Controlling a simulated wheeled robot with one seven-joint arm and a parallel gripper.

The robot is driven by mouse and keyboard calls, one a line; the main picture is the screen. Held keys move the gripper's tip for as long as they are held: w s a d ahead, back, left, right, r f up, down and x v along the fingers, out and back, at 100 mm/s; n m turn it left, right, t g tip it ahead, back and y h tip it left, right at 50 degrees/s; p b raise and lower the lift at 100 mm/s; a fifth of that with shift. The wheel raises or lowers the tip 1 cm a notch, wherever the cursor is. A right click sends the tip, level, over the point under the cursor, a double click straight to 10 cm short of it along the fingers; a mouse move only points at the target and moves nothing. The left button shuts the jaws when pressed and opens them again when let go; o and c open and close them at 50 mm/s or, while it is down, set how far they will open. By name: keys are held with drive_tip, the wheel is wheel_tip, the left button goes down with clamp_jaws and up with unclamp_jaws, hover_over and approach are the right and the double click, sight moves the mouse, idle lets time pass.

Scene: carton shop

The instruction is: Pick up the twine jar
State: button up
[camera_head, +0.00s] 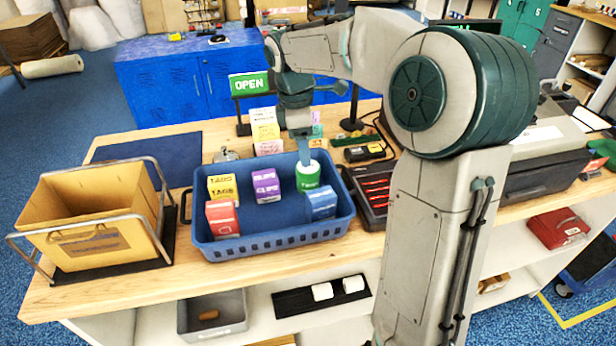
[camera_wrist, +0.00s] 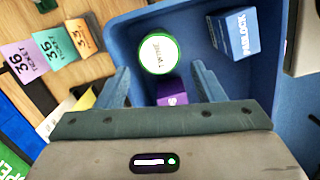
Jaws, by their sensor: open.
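The twine jar (camera_head: 308,180) is a green cylinder with a white lid, upright in the blue basket (camera_head: 272,243) at its back right. In the wrist view its round lid (camera_wrist: 158,54) reads "TWINE". My gripper (camera_head: 304,152) is above the basket, pointing down close to the jar. In the wrist view my gripper (camera_wrist: 161,78) is open and empty. Its two fingers stand apart, with the jar just ahead of the gap between them. Whether a finger touches the jar, I cannot tell.
The basket also holds a purple box (camera_head: 266,185), a yellow tags box (camera_head: 222,187), a red box (camera_head: 222,218) and a blue padlock box (camera_head: 321,204). A carton (camera_head: 95,215) in a metal stand is left. A black tray (camera_head: 371,190) is right.

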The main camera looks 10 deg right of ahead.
sight(309, 178)
drive_tip(key=f, duration=0.6)
drive_tip(key=d+f, duration=0.1)
drive_tip(key=f, duration=0.3)
drive_tip(key=shift+s+f, duration=0.1)
drive_tip(key=c, duration=0.8)
